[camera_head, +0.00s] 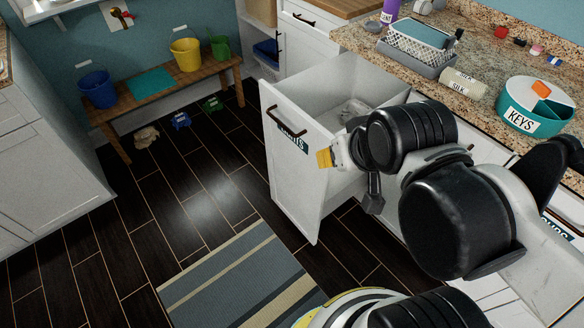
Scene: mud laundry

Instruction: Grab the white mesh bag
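A pale, crumpled thing, possibly the white mesh bag (354,108), lies inside the open white drawer (293,180). It is small in view and partly hidden by my arm. My gripper (374,196) hangs at the drawer's near right side, below and in front of the pale thing. Only one dark finger part shows clearly. My arm hides the rest, so I cannot tell whether it is open or shut, or whether it touches anything.
The granite counter (400,60) holds a grey basket (417,55), a rolled cream cloth (463,83) and a teal KEYS container (535,104). A wooden bench (150,101) with several buckets stands at the back left. Dark floor and a striped rug (235,280) lie clear left of the drawer.

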